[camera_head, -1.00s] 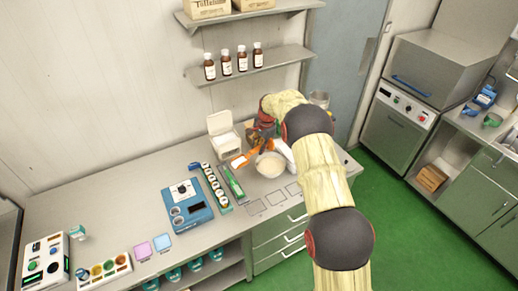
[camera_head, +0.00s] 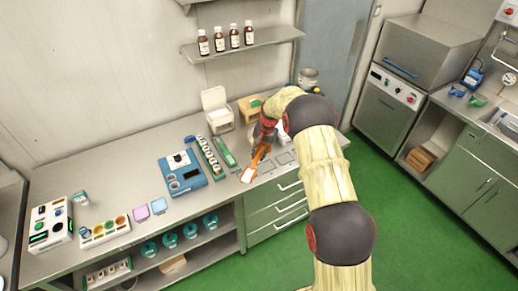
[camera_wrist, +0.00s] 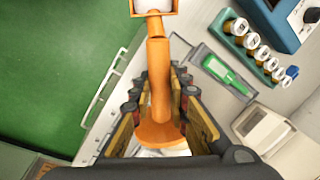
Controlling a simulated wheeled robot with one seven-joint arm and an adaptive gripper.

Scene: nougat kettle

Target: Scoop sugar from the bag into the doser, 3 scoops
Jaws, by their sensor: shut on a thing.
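My gripper (camera_head: 265,132) is shut on an orange scoop (camera_head: 260,155) above the right part of the counter. In the wrist view the scoop's orange handle (camera_wrist: 158,85) runs up from between the fingers to its head at the top edge, where white shows in the bowl. In the head view the scoop's white-looking head (camera_head: 248,175) points toward the counter's front. A white object (camera_head: 283,134), perhaps the sugar bag, shows partly beside the gripper; the arm hides much of it. I cannot tell for sure which thing is the doser.
A blue device with a dial (camera_head: 182,173) stands left of the scoop. Between them are a vial rack (camera_head: 206,156) and a green tool in a tray (camera_head: 226,152). An open white box (camera_head: 218,112) and a wooden box (camera_head: 248,108) stand behind. Marked squares lie at the front edge.

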